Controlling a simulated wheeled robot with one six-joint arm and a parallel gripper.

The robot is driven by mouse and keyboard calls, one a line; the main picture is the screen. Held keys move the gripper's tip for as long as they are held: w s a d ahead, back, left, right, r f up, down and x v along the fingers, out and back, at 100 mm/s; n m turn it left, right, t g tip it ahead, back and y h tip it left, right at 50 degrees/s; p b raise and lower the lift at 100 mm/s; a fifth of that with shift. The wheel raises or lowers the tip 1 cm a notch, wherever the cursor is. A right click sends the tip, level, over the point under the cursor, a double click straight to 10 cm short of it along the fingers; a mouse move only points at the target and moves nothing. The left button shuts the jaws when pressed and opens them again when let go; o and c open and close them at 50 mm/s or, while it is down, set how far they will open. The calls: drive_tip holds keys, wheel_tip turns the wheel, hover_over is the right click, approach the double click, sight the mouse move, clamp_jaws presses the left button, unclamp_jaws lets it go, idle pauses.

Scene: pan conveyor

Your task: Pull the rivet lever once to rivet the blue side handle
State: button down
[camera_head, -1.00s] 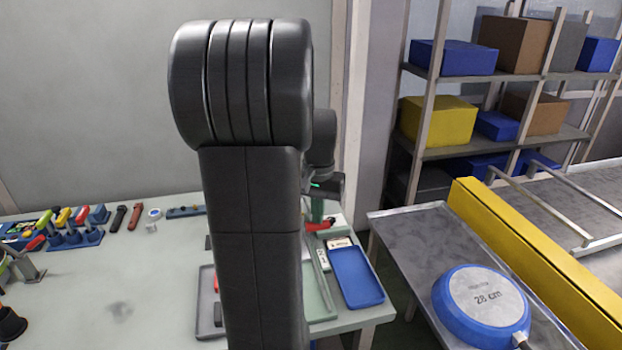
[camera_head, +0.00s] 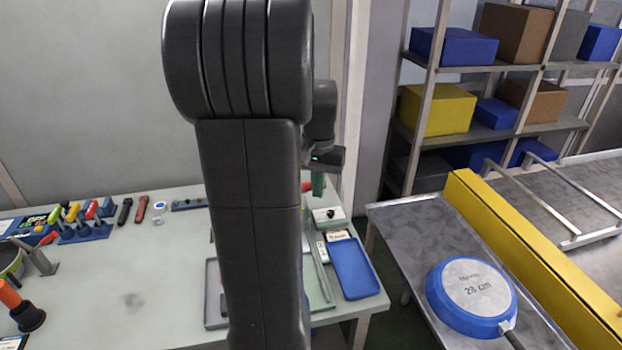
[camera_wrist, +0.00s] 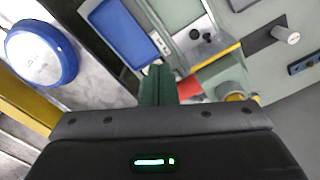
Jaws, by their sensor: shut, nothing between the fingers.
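My gripper (camera_head: 318,185) has green fingers pointing down, over the far right end of the workbench. In the wrist view my gripper (camera_wrist: 157,88) is shut and empty. A red part (camera_head: 307,187), which looks like the rivet lever's grip, shows just left of the fingers and is mostly hidden by my arm. In the wrist view the red part (camera_wrist: 188,88) is right beside the fingers; I cannot tell whether they touch. The blue side handle cannot be made out.
A blue tray (camera_head: 354,268) lies at the bench's right edge, near a small white box (camera_head: 329,217) with a black knob. A blue pan (camera_head: 470,297) lies upside down on the metal side table. My arm hides the bench's middle. Colored tools (camera_head: 83,222) stand at left.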

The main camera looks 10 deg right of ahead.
wheel_tip(320, 180, up, 10)
drive_tip(key=p, duration=0.6)
drive_tip(key=shift+s, duration=0.45)
drive_tip(key=shift+f, duration=0.2)
wheel_tip(320, 180, down, 10)
drive_tip(key=w+b, duration=0.1)
drive_tip(key=b, duration=0.5)
drive_tip(key=shift+r, duration=0.25)
